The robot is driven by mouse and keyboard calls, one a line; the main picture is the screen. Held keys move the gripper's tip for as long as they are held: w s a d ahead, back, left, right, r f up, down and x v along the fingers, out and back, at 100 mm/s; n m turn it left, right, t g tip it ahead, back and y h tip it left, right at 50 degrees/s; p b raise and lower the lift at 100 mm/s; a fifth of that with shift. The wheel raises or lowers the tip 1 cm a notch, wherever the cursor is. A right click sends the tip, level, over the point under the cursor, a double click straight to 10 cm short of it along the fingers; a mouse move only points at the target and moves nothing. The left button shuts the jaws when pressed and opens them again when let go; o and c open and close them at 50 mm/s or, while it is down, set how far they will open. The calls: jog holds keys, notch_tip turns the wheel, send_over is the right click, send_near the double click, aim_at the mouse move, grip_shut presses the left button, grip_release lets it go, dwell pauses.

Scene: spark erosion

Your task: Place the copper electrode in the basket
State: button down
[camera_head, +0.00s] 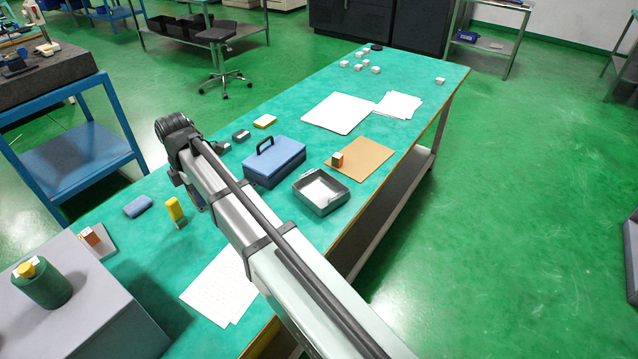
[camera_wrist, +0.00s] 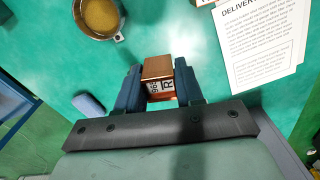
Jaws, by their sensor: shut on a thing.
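In the wrist view, my gripper (camera_wrist: 160,88) is shut on a copper block, the copper electrode (camera_wrist: 158,68), with dark fingers on both sides. The electrode has a white label with dark letters on its near face. A round metal-rimmed container with a yellowish inside (camera_wrist: 90,15), which looks like the basket, is at the top left of the wrist view, cut off by the edge. The electrode is apart from it. In the head view my arm hides the container and most of my gripper.
A blue item (camera_head: 138,207) lies left of my arm, near a small yellow piece (camera_head: 175,210). Printed paper (camera_head: 220,290) lies to the right. A grey box (camera_head: 75,315) is at the lower left. A blue toolbox (camera_head: 275,163) and grey tray (camera_head: 335,204) stand beyond my arm.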

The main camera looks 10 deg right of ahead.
jog(key=w+d+m, duration=0.2)
jog(key=w+d, duration=0.2)
jog(key=d, duration=0.5)
jog(key=w+d+m, duration=0.1)
jog(key=w+d, duration=0.2)
jog(key=d, duration=0.7)
jog(key=r+n, duration=0.1)
jog(key=n, duration=0.4)
send_over(321, 195)
jog(key=shift+f, duration=4.95)
jog(key=shift+f, duration=0.15)
jog(key=c, duration=0.7)
grip_release()
